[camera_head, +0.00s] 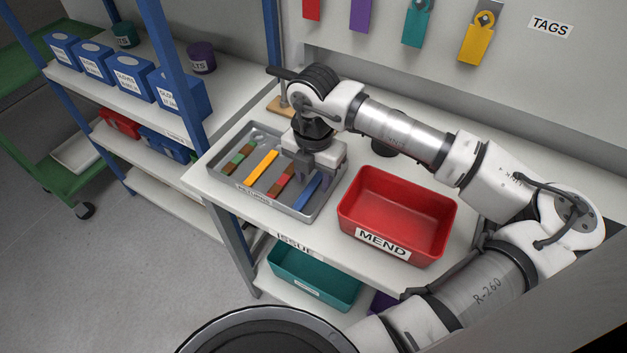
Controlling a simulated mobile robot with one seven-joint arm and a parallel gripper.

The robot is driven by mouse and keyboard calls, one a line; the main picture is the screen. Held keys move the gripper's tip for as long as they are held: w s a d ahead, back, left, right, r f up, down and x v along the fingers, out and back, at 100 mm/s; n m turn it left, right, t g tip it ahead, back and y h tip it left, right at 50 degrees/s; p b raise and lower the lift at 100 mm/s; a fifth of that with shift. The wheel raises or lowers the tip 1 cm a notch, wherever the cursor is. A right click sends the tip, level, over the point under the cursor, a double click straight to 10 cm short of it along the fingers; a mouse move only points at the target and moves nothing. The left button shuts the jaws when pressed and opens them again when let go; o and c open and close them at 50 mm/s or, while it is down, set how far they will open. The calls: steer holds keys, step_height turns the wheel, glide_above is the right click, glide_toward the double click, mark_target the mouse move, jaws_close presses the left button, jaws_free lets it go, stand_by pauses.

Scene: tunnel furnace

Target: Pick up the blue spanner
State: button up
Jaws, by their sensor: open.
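The blue spanner (308,190) lies in a grey metal tray (229,191) on the white bench, at the tray's right end. Its upper end is partly hidden by my gripper. My gripper (303,178) points down over the right part of the tray, close to the blue spanner, with its jaws open. I cannot tell whether a finger touches the spanner. Several other long pieces lie in the same tray: a yellow one (262,167) left of the middle, a brown and green one (237,160) at the left, and a brown and red one (281,180) beside the blue spanner.
A red bin marked MEND (349,207) stands right of the tray. A teal bin (312,283) sits on the shelf below. A rack with blue boxes (179,94) stands at the left. Coloured tags (417,27) hang on the back wall. A dark round object (385,148) stands behind the red bin.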

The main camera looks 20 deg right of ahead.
mark_target(314, 183)
jaws_close()
steer(key=shift+r, duration=0.1)
stand_by(0.3)
step_height(314, 183, up, 20)
steer(key=b, duration=0.3)
